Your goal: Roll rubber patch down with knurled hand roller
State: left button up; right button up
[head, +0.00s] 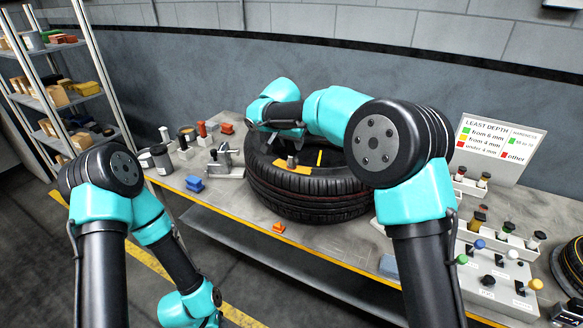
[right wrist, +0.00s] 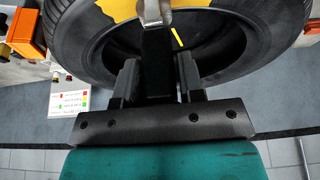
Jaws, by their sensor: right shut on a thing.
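A black tyre (head: 310,195) lies flat on the workbench. A yellow-orange patch (head: 280,163) is on its near upper side; it also shows at the top of the right wrist view (right wrist: 108,8). My right gripper (right wrist: 158,76) is shut on the black handle of the hand roller (right wrist: 157,50). The roller's metal end (right wrist: 153,12) overlaps the patch in the right wrist view and shows in front of it in the head view (head: 291,161). I cannot tell whether they touch. My left arm hangs low at the left, its gripper out of view.
An orange piece (head: 279,228) lies before the tyre. A control box (head: 495,275) with coloured knobs and a depth sign (head: 495,148) are at the right. A shelf (head: 60,80) stands far left.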

jog(key=shift+w+a+f, duration=0.1)
jog(key=shift+w+a, duration=0.2)
jog(key=shift+a, duration=0.25)
jog(key=shift+d, duration=0.1)
jog(key=shift+s+d, duration=0.4)
jog(key=shift+d, duration=0.25)
dwell(0.6)
jog(key=shift+w+a, duration=0.4)
jog(key=shift+a, duration=0.35)
